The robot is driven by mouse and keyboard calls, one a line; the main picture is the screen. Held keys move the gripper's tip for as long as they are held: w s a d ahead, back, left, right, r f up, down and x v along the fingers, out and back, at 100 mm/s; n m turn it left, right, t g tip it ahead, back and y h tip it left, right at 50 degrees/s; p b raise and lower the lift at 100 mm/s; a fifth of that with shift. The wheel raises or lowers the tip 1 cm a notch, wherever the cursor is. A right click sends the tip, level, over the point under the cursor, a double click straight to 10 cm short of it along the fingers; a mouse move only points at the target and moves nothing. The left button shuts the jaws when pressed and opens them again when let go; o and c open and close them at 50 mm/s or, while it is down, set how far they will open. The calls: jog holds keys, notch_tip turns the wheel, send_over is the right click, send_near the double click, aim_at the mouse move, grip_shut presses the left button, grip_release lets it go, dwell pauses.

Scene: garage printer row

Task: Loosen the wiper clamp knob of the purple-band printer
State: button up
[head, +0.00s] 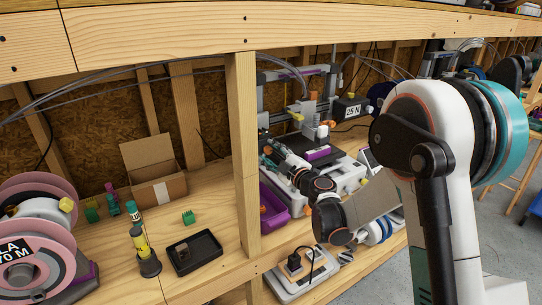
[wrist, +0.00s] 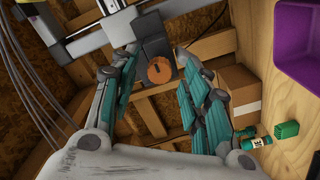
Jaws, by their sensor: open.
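The purple-band printer (head: 322,154) stands on the bench behind the wooden post, with purple on its top bar and bed. In the wrist view, a round orange knob (wrist: 160,70) sits on a dark grey block (wrist: 154,38) beside a pale rail. I take it for the wiper clamp knob. My gripper (wrist: 156,54) is open, its teal-padded fingers on either side of the knob in the picture. I cannot tell whether the fingertips reach it; no contact shows. In the head view my gripper (head: 270,156) is at the printer's left side, and the knob cannot be made out.
The wooden post (head: 243,150) stands just left of my gripper. A purple bin (head: 273,212) sits below it and shows in the wrist view (wrist: 292,40). A cardboard box (head: 160,190), black tray (head: 205,262) and pink spools (head: 50,235) are left. Cables hang above.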

jog(key=shift+w+a, duration=0.3)
jog(key=shift+w, duration=0.05)
grip_shut()
